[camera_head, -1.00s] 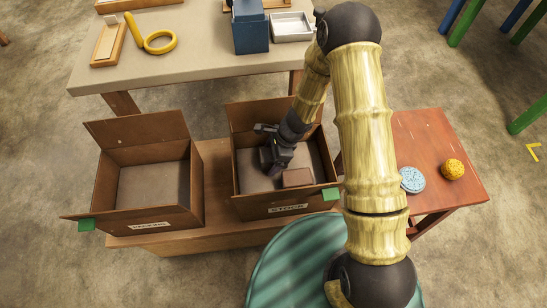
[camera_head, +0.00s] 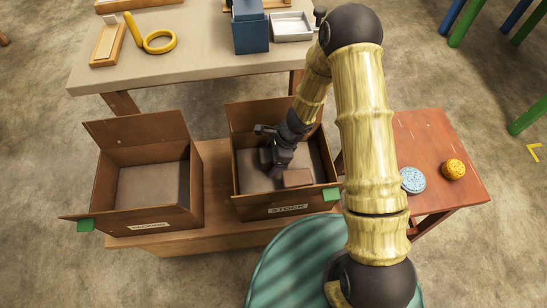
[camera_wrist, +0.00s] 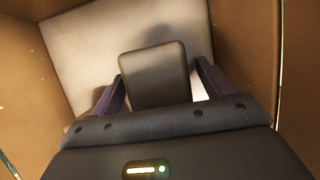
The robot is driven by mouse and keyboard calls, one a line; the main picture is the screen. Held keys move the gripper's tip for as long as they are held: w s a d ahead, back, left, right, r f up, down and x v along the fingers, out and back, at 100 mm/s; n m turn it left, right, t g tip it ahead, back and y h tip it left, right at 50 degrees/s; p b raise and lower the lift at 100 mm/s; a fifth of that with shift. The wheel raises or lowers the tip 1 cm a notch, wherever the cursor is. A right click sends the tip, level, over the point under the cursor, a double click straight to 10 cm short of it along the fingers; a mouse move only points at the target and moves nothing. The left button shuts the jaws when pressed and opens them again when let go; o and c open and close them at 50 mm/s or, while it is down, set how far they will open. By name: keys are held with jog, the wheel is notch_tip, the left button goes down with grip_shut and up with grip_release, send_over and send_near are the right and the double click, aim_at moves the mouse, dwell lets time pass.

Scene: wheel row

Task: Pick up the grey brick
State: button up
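A brick (camera_head: 297,178), brownish in the head view, lies in the right open box labelled STOCK (camera_head: 288,209), near its front wall. In the wrist view a dark grey-brown brick (camera_wrist: 153,75) lies between the fingers of my gripper (camera_wrist: 161,90). The fingers are spread on either side of it, with a visible gap on the right; the left finger is close to its edge. In the head view my gripper (camera_head: 277,171) points down inside the box beside the brick and partly hides the floor there.
Box walls stand close around my gripper. A second open box (camera_head: 150,222) on the left looks empty. Behind is a table (camera_head: 200,64) with a blue container (camera_head: 250,35), metal tray (camera_head: 291,27) and yellow ring (camera_head: 160,41). A red side table (camera_head: 440,140) stands right.

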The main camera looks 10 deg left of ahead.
jog(key=c, duration=1.5)
jog(key=shift+r, duration=0.1)
notch_tip(320, 180, up, 10)
jog(key=p, duration=0.4)
jog(key=shift+r, duration=0.2)
jog(key=shift+p, duration=0.3)
